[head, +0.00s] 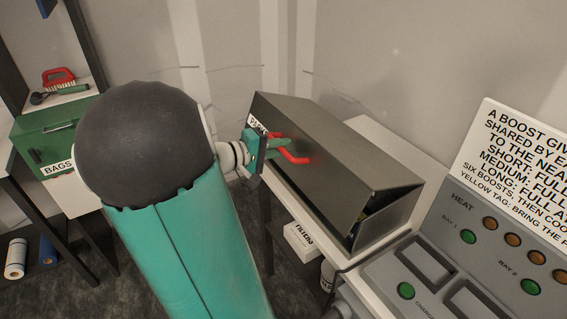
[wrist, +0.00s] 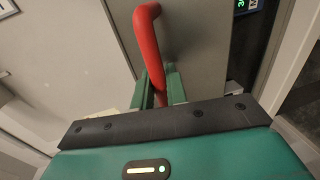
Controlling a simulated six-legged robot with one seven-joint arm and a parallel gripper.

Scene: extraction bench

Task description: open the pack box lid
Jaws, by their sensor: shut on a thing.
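The pack box (head: 388,222) is a dark grey metal box on a bench right of centre in the head view. Its lid (head: 335,140) is tilted, with a dark gap along the right end and lower front edge. A little yellow shows inside the gap; the rest of the inside is hidden. A red bar handle (head: 296,159) sits on the lid's front. My gripper (head: 280,147) is shut on this handle. In the wrist view the green fingers (wrist: 160,92) close around the lower part of the red handle (wrist: 148,32).
A grey control panel (head: 450,262) with buttons and a sign (head: 525,150) stands right of the box. A green BAGS box (head: 45,138) is on the left. A white carton (head: 306,242) lies below the bench. The wall is close behind.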

